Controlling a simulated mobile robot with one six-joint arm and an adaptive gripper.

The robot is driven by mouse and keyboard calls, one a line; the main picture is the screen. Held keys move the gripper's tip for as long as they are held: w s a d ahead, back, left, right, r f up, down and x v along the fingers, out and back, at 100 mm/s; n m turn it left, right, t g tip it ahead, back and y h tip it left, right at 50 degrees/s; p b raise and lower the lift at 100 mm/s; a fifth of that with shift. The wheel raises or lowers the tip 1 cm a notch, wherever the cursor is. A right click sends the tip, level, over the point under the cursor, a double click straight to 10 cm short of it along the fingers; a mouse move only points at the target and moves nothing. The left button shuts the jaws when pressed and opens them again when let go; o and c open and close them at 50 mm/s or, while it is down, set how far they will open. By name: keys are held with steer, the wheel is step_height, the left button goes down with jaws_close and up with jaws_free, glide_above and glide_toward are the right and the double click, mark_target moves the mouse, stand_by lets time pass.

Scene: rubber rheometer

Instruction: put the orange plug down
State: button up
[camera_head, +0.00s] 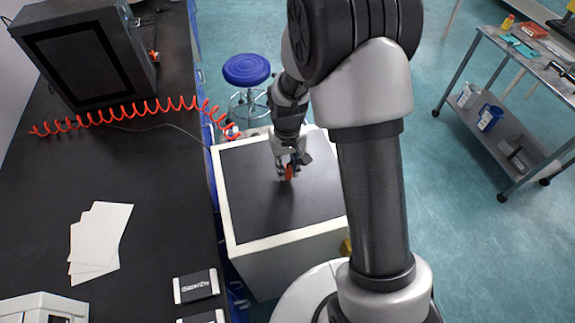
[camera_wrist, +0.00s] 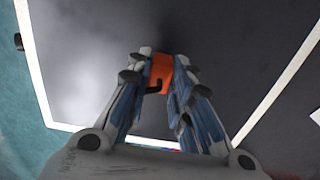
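The orange plug (camera_wrist: 161,70) sits between the two fingers of my gripper (camera_wrist: 160,80) in the wrist view, with the fingers closed against its sides. In the head view the plug (camera_head: 289,172) shows as a small orange piece at the tip of my gripper (camera_head: 288,168). The gripper points down over the dark top of a white-edged cabinet (camera_head: 240,192). A dark shadow lies on that top near the plug. I cannot tell whether the plug touches the surface.
The cabinet top around the gripper is bare. A black bench (camera_head: 150,185) at the left holds white sheets (camera_head: 100,235), a red coiled hose (camera_head: 120,113) and a dark machine (camera_head: 85,60). A blue stool (camera_head: 246,70) stands behind the cabinet. A cart (camera_head: 500,135) stands at the right.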

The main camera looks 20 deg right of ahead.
steer(key=o, duration=0.4)
steer(key=shift+o, duration=0.2)
